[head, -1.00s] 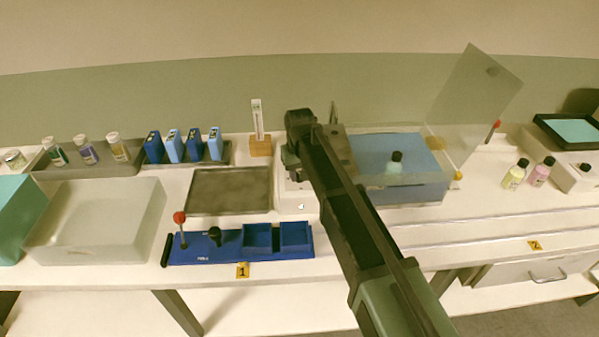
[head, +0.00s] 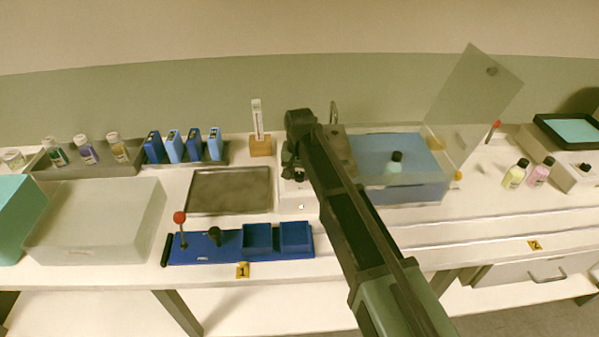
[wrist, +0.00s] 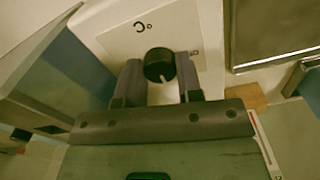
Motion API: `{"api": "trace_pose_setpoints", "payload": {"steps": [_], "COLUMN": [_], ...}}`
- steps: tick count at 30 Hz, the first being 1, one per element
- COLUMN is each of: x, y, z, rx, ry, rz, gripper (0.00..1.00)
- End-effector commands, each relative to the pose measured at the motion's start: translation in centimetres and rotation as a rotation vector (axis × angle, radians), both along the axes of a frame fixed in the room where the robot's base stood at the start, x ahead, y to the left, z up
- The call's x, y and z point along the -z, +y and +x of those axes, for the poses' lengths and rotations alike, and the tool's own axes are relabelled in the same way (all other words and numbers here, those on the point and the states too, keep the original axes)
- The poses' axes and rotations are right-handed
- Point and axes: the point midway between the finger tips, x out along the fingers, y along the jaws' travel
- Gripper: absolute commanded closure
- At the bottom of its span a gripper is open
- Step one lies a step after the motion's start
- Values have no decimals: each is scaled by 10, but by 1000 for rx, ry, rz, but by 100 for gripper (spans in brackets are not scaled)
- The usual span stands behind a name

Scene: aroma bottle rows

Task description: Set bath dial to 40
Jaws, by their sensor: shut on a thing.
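The bath dial (wrist: 159,64) is a round black knob with a pale notch, on a white panel (wrist: 117,36) printed with a "C"-like mark. My gripper (wrist: 159,78) is shut on the dial, one finger on each side. In the head view my gripper (head: 289,174) is over the white control box (head: 300,203), and my arm hides the dial. The water bath (head: 412,190) stands to the right, with blue water, a bottle (head: 395,163) in it and its clear lid (head: 474,105) raised. The dial's set number cannot be read.
A thermometer (head: 257,118) stands in a wooden block (head: 260,147) behind the control box. A dark tray (head: 229,192) and a blue rack (head: 205,247) with a red-knobbed lever lie to the left.

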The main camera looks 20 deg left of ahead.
Motion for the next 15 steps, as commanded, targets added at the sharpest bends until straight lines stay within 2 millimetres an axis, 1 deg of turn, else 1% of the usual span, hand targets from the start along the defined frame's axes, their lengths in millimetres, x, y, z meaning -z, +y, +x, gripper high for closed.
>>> {"api": "trace_pose_setpoints", "payload": {"steps": [6, 7, 11, 12, 15], "x": [0, 0, 0, 0, 0], "y": [0, 0, 0, 0, 0], "z": [0, 0, 0, 0, 0], "rx": [-1, -1, -1, -1, -1], "ry": [1, 1, 1, 1, 0], "rz": [0, 0, 0, 0, 0], "gripper": [90, 64, 44, 41, 41]}}
